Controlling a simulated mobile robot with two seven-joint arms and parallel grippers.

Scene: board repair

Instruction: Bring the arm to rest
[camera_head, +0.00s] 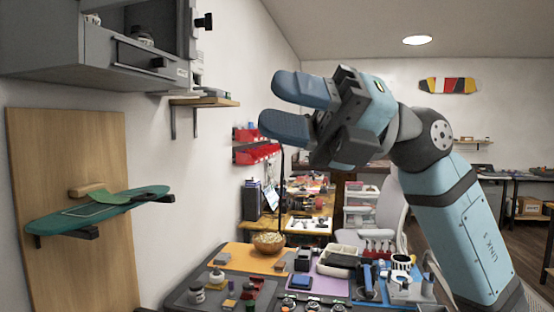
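My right gripper (276,104) is raised in the upper middle of the head view, well above the workbench. Its two blue-grey fingers point left and stand apart with nothing between them. My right arm comes up from the lower right, light blue with dark joints. My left gripper and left arm are not in view. The gripper touches nothing that I can see.
A green skateboard deck (95,213) rests on wall brackets at the left. A grey open cabinet (95,55) hangs above it, near a small wooden shelf (205,102). The bench below holds a bowl (269,243), a white tray (337,262), small jars and tools.

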